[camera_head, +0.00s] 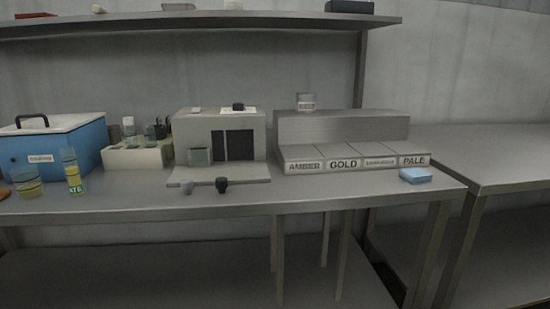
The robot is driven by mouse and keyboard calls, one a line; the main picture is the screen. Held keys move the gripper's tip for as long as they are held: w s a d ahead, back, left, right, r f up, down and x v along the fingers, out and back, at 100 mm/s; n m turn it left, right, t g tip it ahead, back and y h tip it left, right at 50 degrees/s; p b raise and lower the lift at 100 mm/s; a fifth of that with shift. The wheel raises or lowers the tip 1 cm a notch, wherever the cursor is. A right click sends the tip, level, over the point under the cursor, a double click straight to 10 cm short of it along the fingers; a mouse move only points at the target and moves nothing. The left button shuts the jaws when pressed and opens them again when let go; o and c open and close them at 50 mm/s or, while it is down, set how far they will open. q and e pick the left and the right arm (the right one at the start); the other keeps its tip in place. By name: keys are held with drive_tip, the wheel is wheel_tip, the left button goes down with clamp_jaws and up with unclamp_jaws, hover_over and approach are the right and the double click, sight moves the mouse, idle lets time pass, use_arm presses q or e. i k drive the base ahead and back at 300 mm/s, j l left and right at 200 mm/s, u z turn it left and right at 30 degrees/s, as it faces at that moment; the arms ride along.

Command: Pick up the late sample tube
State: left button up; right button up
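A clear tube (72,168) with yellow liquid and a small green label near its base stands upright on the left part of the bench. The label is too small to read surely, but it looks like it ends in "TE", so this appears to be the late sample tube. A wider clear beaker (30,183) with yellow liquid stands to its left. Neither of my grippers is in view, and nothing is touching the tube.
A blue box (75,146) stands behind the tube. A pale rack (135,159) with small items is to its right, then a grey machine (190,132). A stepped stand (340,128) reads AMBER, GOLD and PALE. A blue block (415,175) lies at the bench's right. The front strip is mostly clear.

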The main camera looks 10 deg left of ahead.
sight(68, 156)
drive_tip(key=u, duration=1.5)
